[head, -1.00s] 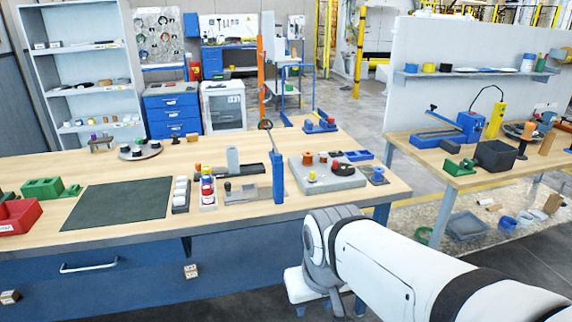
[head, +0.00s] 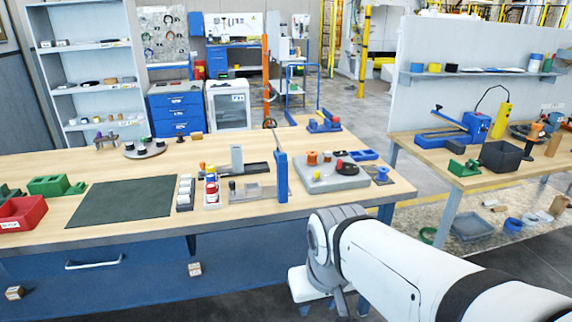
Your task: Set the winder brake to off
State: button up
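On the workbench (head: 140,219) a blue upright post (head: 282,178) with a thin dark rod at its top stands beside a grey fixture (head: 247,192). A small blue device (head: 323,123) sits at the bench's back right corner. I cannot tell which of these is the winder, and no brake marking or setting is readable. A grey plate (head: 325,183) right of the post carries a copper-coloured spool (head: 312,158) and several small parts. My white arm reaches in from the lower right, in front of the bench; my gripper is not visible.
A dark green mat (head: 122,202) and red bin (head: 21,213) lie on the left of the bench. A second bench (head: 467,163) at right holds a blue lever tool (head: 455,132) and dark box (head: 500,156).

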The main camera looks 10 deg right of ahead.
aim_at(316, 173)
jog(key=z, duration=0.1)
jog(key=i, duration=1.1)
